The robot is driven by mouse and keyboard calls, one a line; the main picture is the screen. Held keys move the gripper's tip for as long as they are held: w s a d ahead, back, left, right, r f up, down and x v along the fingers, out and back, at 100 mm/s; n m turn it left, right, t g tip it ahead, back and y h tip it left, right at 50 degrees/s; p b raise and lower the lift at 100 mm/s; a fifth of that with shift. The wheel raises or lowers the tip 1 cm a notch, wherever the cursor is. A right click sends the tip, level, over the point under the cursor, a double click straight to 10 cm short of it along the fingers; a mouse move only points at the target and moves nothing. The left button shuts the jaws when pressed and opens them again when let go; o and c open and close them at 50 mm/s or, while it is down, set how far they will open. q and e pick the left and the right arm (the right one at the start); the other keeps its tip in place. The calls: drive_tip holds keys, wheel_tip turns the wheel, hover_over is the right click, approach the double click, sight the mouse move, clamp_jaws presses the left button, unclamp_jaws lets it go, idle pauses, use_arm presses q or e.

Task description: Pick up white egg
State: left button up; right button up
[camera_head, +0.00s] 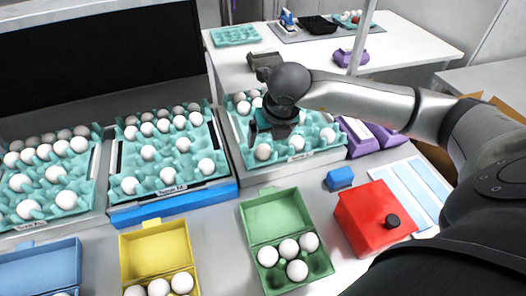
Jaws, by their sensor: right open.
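My right arm reaches in from the right, and my right gripper (272,130) points down, open, over the right teal egg tray (336,141). White eggs lie in this tray, among them one (297,142) close to the right of the gripper and one (327,135) farther right. A brownish egg (263,152) sits just below the gripper at the tray's front edge. The gripper and wrist hide part of the tray, so I cannot tell whether an egg lies between the fingers. My left gripper is not in view.
A middle teal tray (184,160) and a left teal tray (81,187) hold several eggs. In front stand open green (274,215), yellow (155,252) and blue (40,262) cartons. A red box (372,217) and a small blue block (339,178) lie to the right.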

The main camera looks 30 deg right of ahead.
sight(264, 147)
drive_tip(key=shift+x, duration=3.45)
drive_tip(key=shift+c, duration=0.3)
drive_tip(key=shift+r, duration=0.1)
drive_tip(key=c, duration=0.7)
